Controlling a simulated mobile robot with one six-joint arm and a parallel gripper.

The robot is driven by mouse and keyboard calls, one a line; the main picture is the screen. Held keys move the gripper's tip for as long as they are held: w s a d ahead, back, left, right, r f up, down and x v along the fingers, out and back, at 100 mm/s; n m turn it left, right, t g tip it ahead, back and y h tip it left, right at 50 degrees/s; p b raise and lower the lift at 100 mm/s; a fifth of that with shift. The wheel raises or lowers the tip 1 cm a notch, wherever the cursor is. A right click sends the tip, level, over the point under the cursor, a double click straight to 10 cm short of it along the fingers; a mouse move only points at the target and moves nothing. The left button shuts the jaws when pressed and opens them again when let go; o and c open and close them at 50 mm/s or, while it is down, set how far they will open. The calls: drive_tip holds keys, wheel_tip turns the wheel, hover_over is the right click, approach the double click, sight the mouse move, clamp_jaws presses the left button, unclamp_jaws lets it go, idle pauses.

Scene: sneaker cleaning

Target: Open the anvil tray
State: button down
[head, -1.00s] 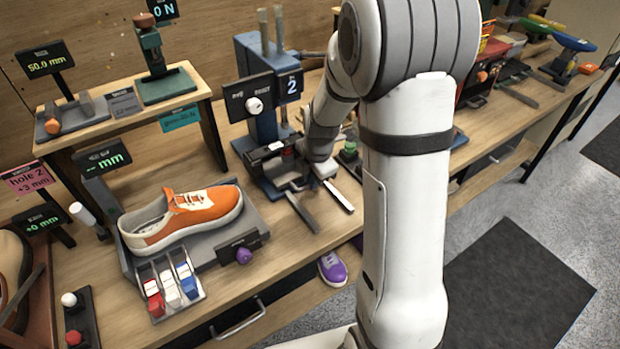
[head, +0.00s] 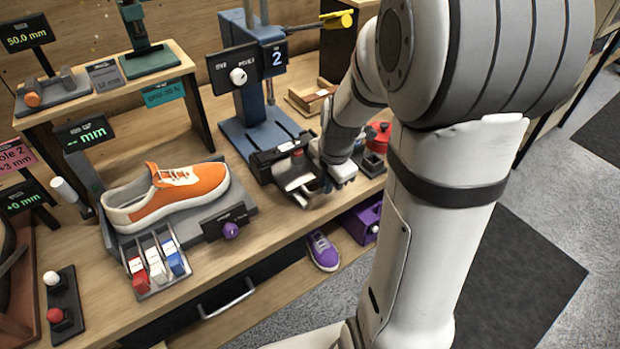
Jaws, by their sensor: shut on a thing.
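The blue press (head: 262,100) stands on the bench with a display reading 2. At the front of its base is a dark housing (head: 268,158). A light grey tray-like part (head: 292,177) sits just in front of this housing, toward the bench's front edge; I take it to be the anvil tray. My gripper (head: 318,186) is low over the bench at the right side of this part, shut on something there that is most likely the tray. The fingertips and the exact grip are small and partly hidden by my wrist.
An orange sneaker (head: 180,198) rests on a grey stand to the left, with a rack of red, white and blue blocks (head: 156,264) before it. A red object (head: 379,134) is behind my wrist. A purple shoe (head: 323,250) lies below the bench edge.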

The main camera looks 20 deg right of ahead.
drive_tip(key=shift+s+d, duration=0.25)
drive_tip(key=shift+s, duration=0.35)
drive_tip(key=shift+w, duration=0.1)
drive_tip(key=c, duration=1.5)
unclamp_jaws()
drive_tip(key=shift+r, duration=0.25)
drive_tip(key=r, duration=0.2)
drive_tip(key=s+r, duration=0.1)
drive_tip(key=r, duration=0.4)
drive_tip(key=shift+s+d+r, duration=0.1)
drive_tip(key=shift+s+d, duration=0.05)
